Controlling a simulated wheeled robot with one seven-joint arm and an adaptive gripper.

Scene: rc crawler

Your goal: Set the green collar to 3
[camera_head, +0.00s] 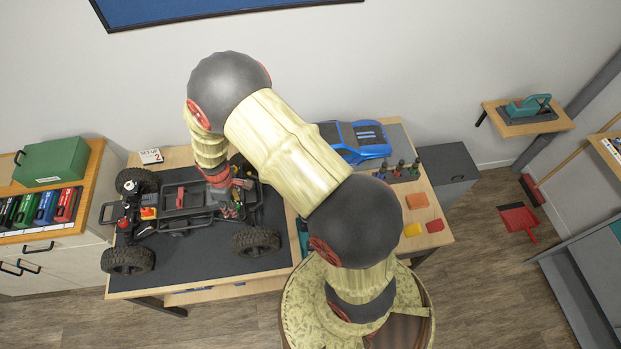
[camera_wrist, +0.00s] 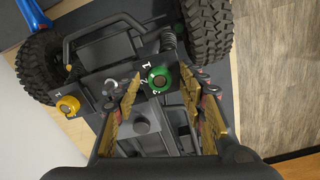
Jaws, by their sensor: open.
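The green collar (camera_wrist: 158,79) is a round knob with a dark centre on the crawler's dark plate in the wrist view. White digits stand beside it; I read 1 and 2, and a third is partly legible. A pointer mark on the collar is too small to read. My gripper (camera_wrist: 161,98) is open, with its two tan fingers on either side of the collar in the picture. I cannot tell whether they touch it.
A yellow collar (camera_wrist: 67,106) sits left of the green one, with big tyres (camera_wrist: 208,24) nearby. A blue car body (camera_head: 355,140) and a tool rack (camera_head: 397,172) are to the right on the bench.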

